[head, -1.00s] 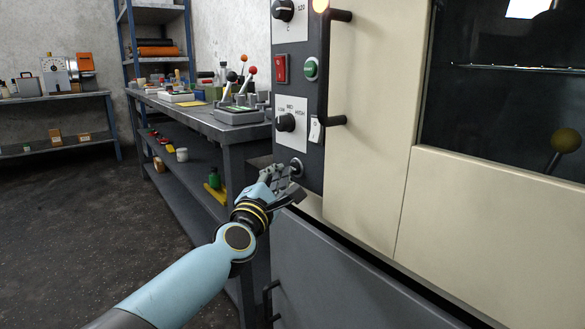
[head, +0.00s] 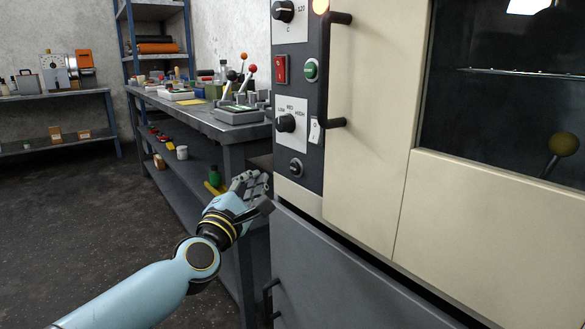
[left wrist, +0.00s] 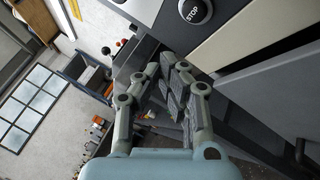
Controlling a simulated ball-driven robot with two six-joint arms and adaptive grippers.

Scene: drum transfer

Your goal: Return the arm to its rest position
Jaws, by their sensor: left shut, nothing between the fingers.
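My left gripper (head: 253,186) is in front of the workbench end, below and left of the machine's control panel (head: 298,100). It is shut and empty, and its fingers point up and away. In the left wrist view its fingertips (left wrist: 168,68) are close together, with nothing between them. The lowest round knob (head: 296,168) on the panel is clear of the fingers by a small gap. My right gripper is not in view.
The cream machine (head: 375,110) with a dark window and the grey cabinet front (head: 340,270) fill the right. A workbench (head: 200,118) with tools stands behind my gripper. A black door handle (head: 270,300) sticks out low. Floor (head: 80,230) at the left is clear.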

